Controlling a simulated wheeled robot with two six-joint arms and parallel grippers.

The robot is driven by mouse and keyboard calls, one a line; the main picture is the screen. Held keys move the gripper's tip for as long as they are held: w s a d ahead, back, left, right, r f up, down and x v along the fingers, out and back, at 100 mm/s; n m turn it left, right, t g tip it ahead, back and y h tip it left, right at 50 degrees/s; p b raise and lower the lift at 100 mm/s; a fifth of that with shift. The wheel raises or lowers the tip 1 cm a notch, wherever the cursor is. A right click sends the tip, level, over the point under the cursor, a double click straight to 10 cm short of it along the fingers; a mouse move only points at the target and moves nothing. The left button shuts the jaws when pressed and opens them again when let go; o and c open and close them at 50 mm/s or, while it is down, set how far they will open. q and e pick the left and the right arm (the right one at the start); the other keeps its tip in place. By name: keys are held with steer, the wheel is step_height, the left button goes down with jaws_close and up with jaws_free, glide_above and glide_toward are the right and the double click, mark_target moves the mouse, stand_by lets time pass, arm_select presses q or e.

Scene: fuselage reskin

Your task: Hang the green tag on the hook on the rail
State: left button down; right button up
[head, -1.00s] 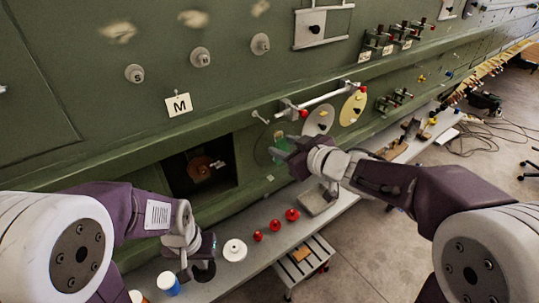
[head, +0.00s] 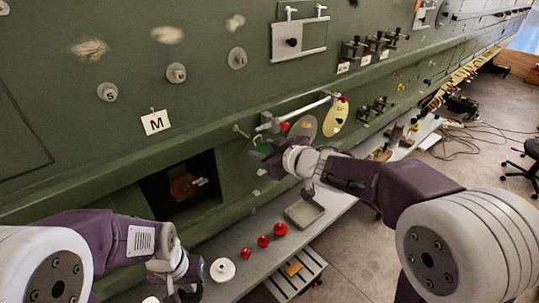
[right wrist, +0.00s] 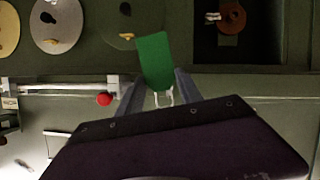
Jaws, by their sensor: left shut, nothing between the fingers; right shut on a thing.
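The green tag (head: 261,149) is at the fingertips of my right gripper (head: 277,160), in front of the green wall. In the right wrist view the tag (right wrist: 155,62) stands out beyond the fingers, with a small white loop (right wrist: 163,97) at its near end. My right gripper is shut on the tag. A white rail (head: 305,112) with red ends is on the wall, above and right of the tag. It also shows in the right wrist view (right wrist: 60,87), left of the tag. I cannot make out the hook clearly. My left gripper (head: 190,284) is shut and empty, low over the shelf.
A yellow disc (head: 338,116) and a grey disc (head: 303,128) are on the wall by the rail. A square opening (head: 168,196) is left of the tag. Red knobs (head: 264,241), a white round part (head: 222,270) and a grey tray (head: 305,212) are on the shelf below.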

mark_target(259, 146)
steer(key=shift+w+a+f, duration=0.1)
steer(key=shift+w+a, duration=0.8)
steer(key=shift+w+a+b, duration=0.3)
steer(key=shift+w+b, duration=0.05)
steer(key=shift+w, duration=0.2)
steer(key=shift+w+a+f, duration=0.4)
steer(key=shift+w+f, duration=0.1)
steer(key=shift+f, duration=0.1)
steer(key=o, duration=1.4)
